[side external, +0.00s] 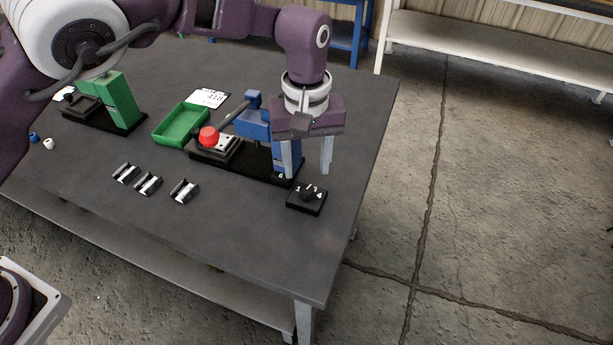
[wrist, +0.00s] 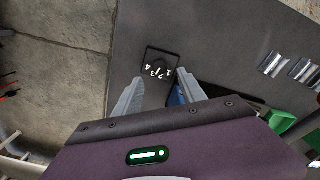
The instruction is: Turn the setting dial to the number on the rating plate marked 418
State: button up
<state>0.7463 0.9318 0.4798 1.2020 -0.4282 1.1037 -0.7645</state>
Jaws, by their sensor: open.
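The setting dial (side external: 307,198) is a small black block with a dark knob and white numerals, near the right edge of the table. It also shows in the wrist view (wrist: 158,62), just beyond my fingertips. The knob's pointing direction is too small to tell. My gripper (side external: 307,172) is open and empty, above the table and close to the dial, with its fingers pointing down. In the wrist view its two fingers (wrist: 168,86) are apart, short of the dial. A white rating plate (side external: 209,97) that seems to read 418 lies behind the green tray; its smaller print is unreadable.
A blue fixture (side external: 256,122) on a black base stands left of my gripper, with a red knob (side external: 208,136) beside it. A green tray (side external: 181,125), several metallic clips (side external: 148,183) and a green fixture (side external: 123,99) lie farther left. The table front is clear.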

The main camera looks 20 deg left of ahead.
aim_at(307, 189)
notch_tip(307, 189, down, 6)
grip_shut()
dwell(0.3)
